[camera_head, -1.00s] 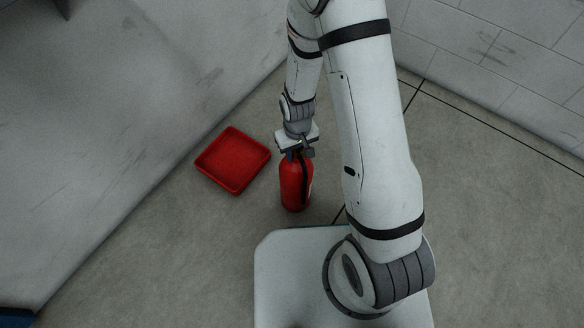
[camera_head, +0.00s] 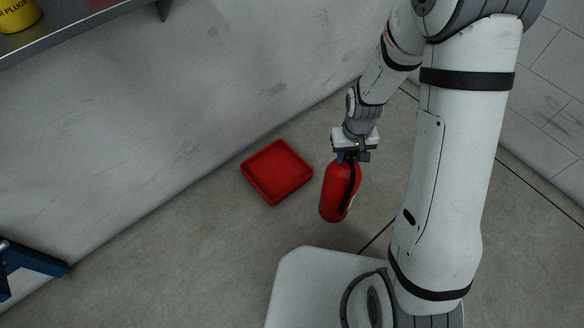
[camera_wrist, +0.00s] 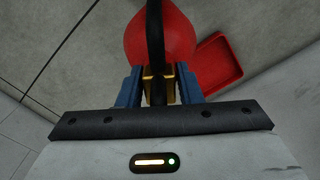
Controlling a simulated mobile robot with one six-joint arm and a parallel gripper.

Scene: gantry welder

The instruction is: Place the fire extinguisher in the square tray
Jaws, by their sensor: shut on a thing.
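The red fire extinguisher (camera_head: 338,192) hangs from my gripper (camera_head: 350,157), slightly tilted, with its black hose along its side. My gripper is shut on the top of the extinguisher, between blue fingers that show in the wrist view (camera_wrist: 160,88). The red body of the extinguisher also fills the top middle of the wrist view (camera_wrist: 185,45). The red square tray (camera_head: 277,199) lies empty on the floor, left of the extinguisher and apart from it. Part of the tray shows in the wrist view (camera_wrist: 232,73), right of the extinguisher.
A grey wall (camera_head: 180,110) stands behind the tray. A metal shelf (camera_head: 90,32) with a yellow container (camera_head: 18,14) is at the upper left. A blue object (camera_head: 28,268) stands at the left edge. The floor around the tray is clear.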

